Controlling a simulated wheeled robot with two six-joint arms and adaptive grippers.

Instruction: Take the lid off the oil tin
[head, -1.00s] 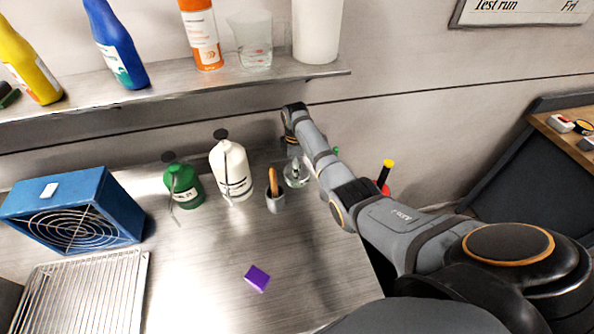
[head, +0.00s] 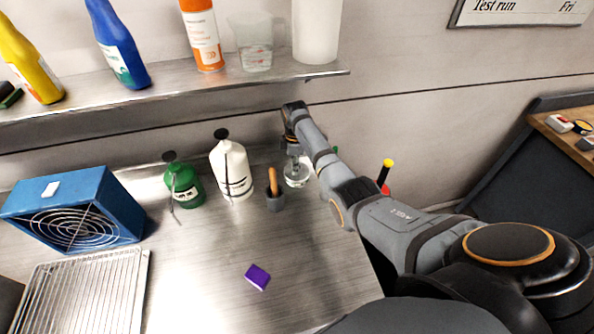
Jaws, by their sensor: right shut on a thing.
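A small shiny, clear or metallic vessel (head: 298,178) stands at the back right of the steel bench; it may be the oil tin, but I cannot read a label. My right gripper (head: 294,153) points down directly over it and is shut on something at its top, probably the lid. The fingers and the held part are small and partly hidden by my wrist, so I cannot tell whether the lid is seated or lifted. My left gripper is not in view.
Left of the vessel stand a grey pot with a wooden handle (head: 275,198), a white bottle (head: 232,172) and a green container (head: 184,186). A purple block (head: 257,277) lies on open bench (head: 205,265). A blue fan box (head: 75,205) and wire rack (head: 80,290) are left. A shelf (head: 180,84) overhangs behind.

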